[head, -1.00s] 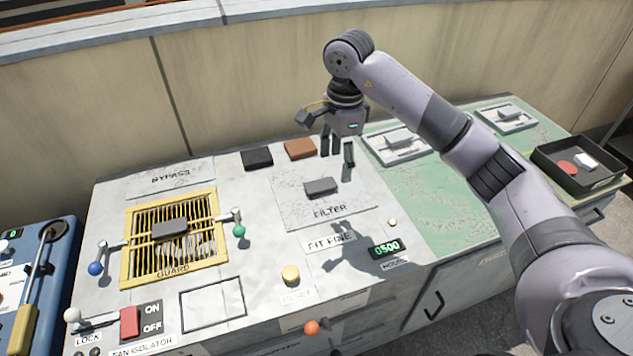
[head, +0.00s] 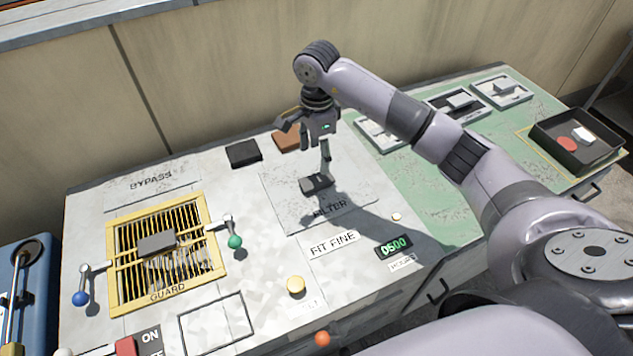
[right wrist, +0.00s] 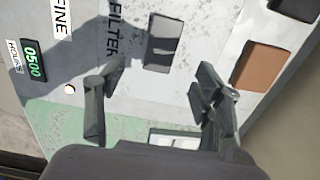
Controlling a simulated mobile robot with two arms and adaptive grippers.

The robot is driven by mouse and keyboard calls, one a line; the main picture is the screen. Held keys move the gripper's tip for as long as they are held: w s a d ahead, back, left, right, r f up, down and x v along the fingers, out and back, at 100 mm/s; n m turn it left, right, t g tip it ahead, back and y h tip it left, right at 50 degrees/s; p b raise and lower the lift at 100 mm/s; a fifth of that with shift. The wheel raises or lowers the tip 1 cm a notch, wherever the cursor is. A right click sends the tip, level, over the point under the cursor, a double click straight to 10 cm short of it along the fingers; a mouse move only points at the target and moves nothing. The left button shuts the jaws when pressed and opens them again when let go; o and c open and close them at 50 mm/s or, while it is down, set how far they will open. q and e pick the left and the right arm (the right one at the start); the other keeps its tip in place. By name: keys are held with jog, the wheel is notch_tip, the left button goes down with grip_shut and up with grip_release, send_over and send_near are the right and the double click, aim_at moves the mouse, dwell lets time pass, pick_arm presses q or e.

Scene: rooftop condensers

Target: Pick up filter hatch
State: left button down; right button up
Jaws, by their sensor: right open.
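The filter hatch (head: 283,207) is a flat grey plate lettered FILTER, set level in the worktop. Its dark grey block handle (head: 316,184) stands in its middle. My right gripper (head: 325,164) is open above the hatch, pointing down, close to the handle in the head view. Whether it touches cannot be told there. In the right wrist view the handle (right wrist: 163,42) lies beyond and between the spread fingertips of the right gripper (right wrist: 161,72), with nothing in the jaws. One finger is mostly hidden in the head view. My left gripper is not in view.
A black block (head: 243,153) and a brown block (head: 287,140) lie behind the hatch. The yellow guard grille (head: 113,265) is to the left. A black tray (head: 548,143) is far right.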

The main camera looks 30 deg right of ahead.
aim_at(317, 180)
notch_tip(317, 180, down, 3)
jog(key=shift+w, duration=0.1)
jog(key=shift+f, duration=0.5)
jog(key=shift+f+p, duration=0.3)
notch_tip(317, 180, down, 4)
jog(key=shift+r+p, duration=0.15)
jog(key=shift+p, duration=0.25)
jog(key=shift+f, duration=0.3)
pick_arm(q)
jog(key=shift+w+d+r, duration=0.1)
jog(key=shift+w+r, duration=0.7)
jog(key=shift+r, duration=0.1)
pick_arm(e)
jog(key=shift+f, duration=0.1)
jog(key=shift+c, duration=0.2)
jog(key=shift+w, duration=0.1)
grip_shut()
